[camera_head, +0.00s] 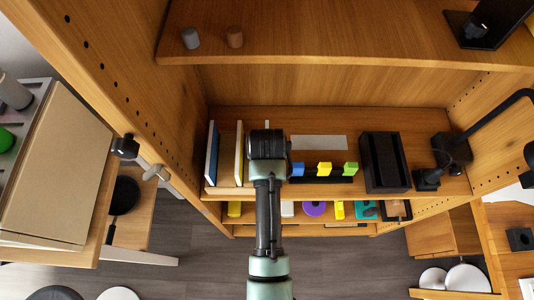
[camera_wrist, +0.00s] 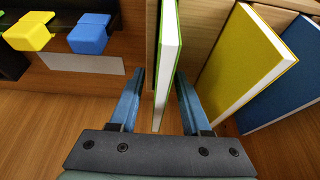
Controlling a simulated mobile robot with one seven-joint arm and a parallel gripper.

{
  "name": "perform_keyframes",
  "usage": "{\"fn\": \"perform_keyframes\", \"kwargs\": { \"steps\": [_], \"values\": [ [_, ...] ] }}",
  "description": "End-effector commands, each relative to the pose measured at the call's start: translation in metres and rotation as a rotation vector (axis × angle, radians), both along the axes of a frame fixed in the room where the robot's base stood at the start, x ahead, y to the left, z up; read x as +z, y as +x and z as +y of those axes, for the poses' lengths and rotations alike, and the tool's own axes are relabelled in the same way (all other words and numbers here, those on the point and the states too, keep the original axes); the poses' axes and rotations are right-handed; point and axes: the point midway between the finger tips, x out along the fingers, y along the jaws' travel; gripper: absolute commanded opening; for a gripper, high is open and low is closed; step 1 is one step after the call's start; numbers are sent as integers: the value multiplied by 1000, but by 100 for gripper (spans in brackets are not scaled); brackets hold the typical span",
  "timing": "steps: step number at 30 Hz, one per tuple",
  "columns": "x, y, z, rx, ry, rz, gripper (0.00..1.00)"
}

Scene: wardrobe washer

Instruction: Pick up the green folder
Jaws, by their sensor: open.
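The green folder (camera_wrist: 167,60) stands upright in the wrist view, a thin slab with green covers and a white page edge facing me. My gripper (camera_wrist: 159,75) is open, with one blue finger on each side of the folder's near edge. I cannot tell whether either finger touches it. In the head view my gripper (camera_head: 267,145) is over the middle shelf, right of the yellow folder (camera_head: 239,153), and hides the green folder there. The yellow folder also stands to the right in the wrist view (camera_wrist: 245,65).
A blue folder (camera_head: 211,153) stands left of the yellow one. Blue (camera_head: 298,169), yellow (camera_head: 324,169) and green (camera_head: 350,168) blocks, a black box (camera_head: 384,162) and a black lamp (camera_head: 452,148) are on the right. The upper shelf (camera_head: 340,40) overhangs behind.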

Motion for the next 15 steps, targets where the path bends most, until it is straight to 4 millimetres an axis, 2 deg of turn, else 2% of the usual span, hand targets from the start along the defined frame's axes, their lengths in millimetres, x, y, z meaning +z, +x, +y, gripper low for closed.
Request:
{"fn": "perform_keyframes", "kwargs": {
  "steps": [15],
  "values": [
    [-5, -1, 0, 0, 0, 2, 48]
  ]
}}
